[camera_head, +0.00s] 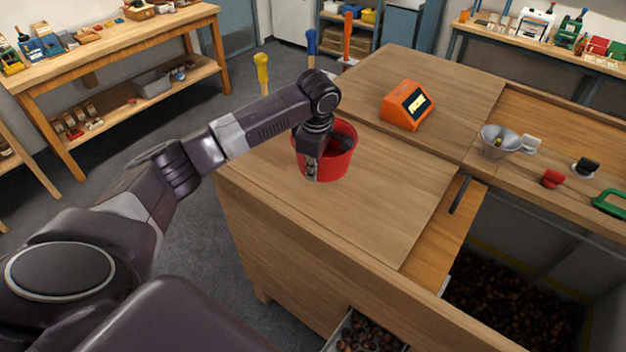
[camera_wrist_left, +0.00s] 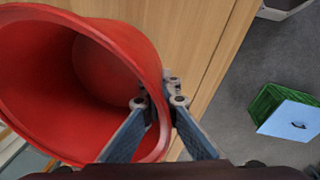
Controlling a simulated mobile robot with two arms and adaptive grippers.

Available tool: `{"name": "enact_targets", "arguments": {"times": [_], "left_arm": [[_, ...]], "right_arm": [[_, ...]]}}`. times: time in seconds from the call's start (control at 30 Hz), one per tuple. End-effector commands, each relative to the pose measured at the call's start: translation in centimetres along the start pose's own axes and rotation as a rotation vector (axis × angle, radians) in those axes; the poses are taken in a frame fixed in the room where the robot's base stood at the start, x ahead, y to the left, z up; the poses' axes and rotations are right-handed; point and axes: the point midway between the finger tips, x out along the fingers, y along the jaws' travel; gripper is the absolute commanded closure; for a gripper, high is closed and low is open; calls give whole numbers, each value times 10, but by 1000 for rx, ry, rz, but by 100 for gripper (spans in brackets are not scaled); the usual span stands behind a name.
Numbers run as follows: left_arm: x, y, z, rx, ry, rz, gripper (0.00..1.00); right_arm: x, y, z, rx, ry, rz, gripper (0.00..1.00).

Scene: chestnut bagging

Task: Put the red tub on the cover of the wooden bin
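The red tub (camera_head: 342,169) is at the left part of the flat wooden top (camera_head: 390,205), which looks like the cover of the wooden bin. Whether it rests there or hangs just above is unclear. My left gripper (camera_head: 311,172) reaches down at the tub's near-left rim and hides part of it. In the left wrist view, the tub (camera_wrist_left: 105,55) fills the left side, empty inside where visible. The fingers of the left gripper (camera_wrist_left: 158,101) close on its wall, one inside and one outside. My right gripper is out of view.
An orange device (camera_head: 402,108) stands behind and right of the tub. A funnel (camera_head: 494,141) and small items stand farther right. Dark chestnuts (camera_head: 515,310) lie in an open space below right. The top in front of the tub is clear. A green crate (camera_wrist_left: 268,103) is on the floor.

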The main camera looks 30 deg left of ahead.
Motion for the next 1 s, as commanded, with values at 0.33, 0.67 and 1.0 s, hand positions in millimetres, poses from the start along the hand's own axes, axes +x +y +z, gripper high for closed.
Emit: {"name": "enact_targets", "arguments": {"times": [0.33,0.67,1.0], "left_arm": [[41,-6,4,1,0,-2,100],[45,-6,5,1,-1,-1,100],[46,-6,4,1,0,-1,78]], "right_arm": [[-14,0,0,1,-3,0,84],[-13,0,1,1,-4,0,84],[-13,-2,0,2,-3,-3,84]]}}
